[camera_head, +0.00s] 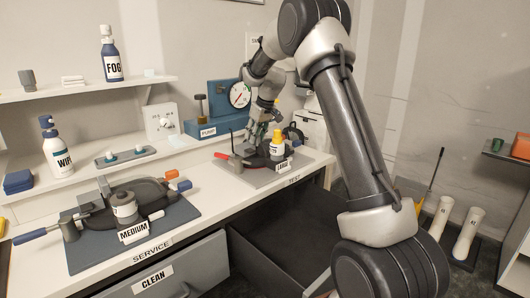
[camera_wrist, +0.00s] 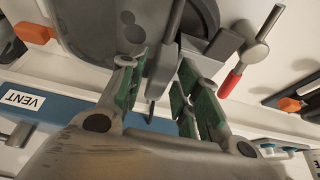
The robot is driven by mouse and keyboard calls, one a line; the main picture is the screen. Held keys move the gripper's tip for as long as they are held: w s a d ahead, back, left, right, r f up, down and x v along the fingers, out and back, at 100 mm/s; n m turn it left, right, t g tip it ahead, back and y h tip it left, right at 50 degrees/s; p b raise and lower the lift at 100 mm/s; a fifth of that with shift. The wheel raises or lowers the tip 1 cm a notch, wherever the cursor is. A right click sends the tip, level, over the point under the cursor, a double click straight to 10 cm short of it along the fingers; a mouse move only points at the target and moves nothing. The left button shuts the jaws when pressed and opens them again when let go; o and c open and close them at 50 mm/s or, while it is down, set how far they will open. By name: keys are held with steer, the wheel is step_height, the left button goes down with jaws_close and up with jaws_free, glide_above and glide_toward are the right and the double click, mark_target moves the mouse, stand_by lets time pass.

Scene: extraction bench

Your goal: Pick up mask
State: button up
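A dark mask (camera_head: 258,161) lies on the grey mat marked TEST, by a LARGE label. Another dark mask (camera_head: 152,190) lies on the blue-grey SERVICE mat, by a MEDIUM label. My gripper (camera_head: 262,122) reaches down over the TEST mask, partly covering it. In the wrist view my gripper (camera_wrist: 157,68) has its green-padded fingers apart, with a narrow grey part (camera_wrist: 167,55) between them; whether they touch it is unclear. A large dark rounded body (camera_wrist: 92,25), seemingly the mask, lies beyond the fingertips.
A yellow-capped canister (camera_head: 277,148) stands close right of my gripper. A red handle (camera_head: 222,156) lies to its left. A blue gauge unit (camera_head: 222,112) stands behind. Bottles marked FOG (camera_head: 112,62) and WIPE (camera_head: 58,155) are at left. An open drawer (camera_head: 285,225) is below the bench.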

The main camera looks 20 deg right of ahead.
jaws_close()
steer(key=shift+r, duration=0.15)
